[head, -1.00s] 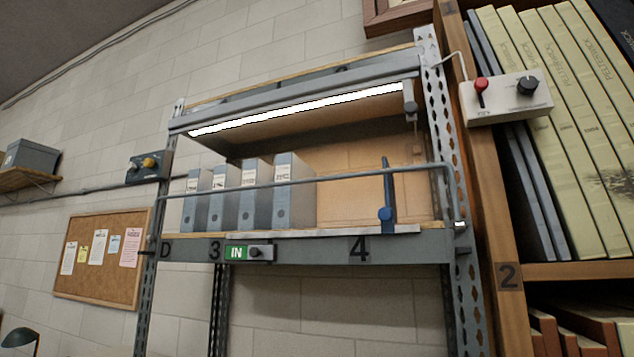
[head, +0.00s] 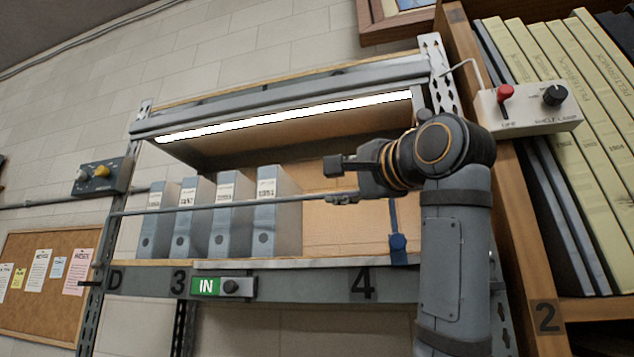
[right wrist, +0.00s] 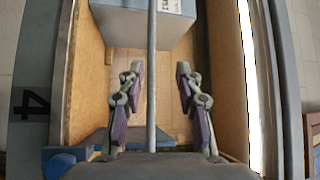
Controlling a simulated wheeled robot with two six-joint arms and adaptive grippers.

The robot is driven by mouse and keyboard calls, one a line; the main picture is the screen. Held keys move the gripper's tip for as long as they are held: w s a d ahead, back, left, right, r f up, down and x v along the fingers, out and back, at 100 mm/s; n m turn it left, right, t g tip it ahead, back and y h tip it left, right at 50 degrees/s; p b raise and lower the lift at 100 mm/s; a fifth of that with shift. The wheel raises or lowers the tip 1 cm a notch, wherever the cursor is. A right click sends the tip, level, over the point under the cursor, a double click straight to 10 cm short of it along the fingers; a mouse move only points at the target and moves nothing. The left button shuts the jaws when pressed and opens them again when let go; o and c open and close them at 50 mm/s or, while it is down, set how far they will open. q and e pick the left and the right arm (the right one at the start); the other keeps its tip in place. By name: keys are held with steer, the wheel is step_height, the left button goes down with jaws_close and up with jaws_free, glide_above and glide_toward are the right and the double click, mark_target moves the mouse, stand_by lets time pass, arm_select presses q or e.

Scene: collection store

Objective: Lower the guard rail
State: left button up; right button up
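The guard rail (head: 230,205) is a thin grey bar running across the front of the shelf, above the shelf edge and in front of the binders. Its right end is hidden behind my right arm in the head view. My right gripper (head: 333,182) is open at the right part of the rail. In the right wrist view the rail (right wrist: 151,40) runs between the two spread fingers of the gripper (right wrist: 159,72), with a gap on each side. My left gripper is not in view.
Several grey binders (head: 265,235) stand on the left of the shelf. A blue bookend-like piece (head: 398,248) stands near my right arm. A switch box (head: 528,107) is at the right upright, beside tall books.

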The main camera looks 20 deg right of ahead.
mark_target(311, 197)
steer(key=p+x, duration=0.1)
steer(key=x, duration=0.2)
steer(key=f+p+x, duration=0.1)
steer(key=x, duration=0.3)
steer(key=f+p+x, duration=0.1)
steer(key=x, duration=0.2)
steer(key=shift+w+a+r, duration=0.15)
steer(key=shift+w+a, duration=0.15)
steer(key=shift+w, duration=0.2)
steer(key=shift+s+d, duration=0.15)
steer(key=shift+s, duration=0.2)
steer(key=shift+s+r, duration=0.2)
steer(key=shift+s, duration=0.45)
steer(key=shift+c, duration=1.2)
steer(key=shift+w, duration=0.2)
steer(key=shift+c, duration=1.1)
steer(key=shift+w+a+f, duration=0.1)
steer(key=shift+w+a, duration=0.1)
steer(key=shift+c, duration=1.2)
jaws_close()
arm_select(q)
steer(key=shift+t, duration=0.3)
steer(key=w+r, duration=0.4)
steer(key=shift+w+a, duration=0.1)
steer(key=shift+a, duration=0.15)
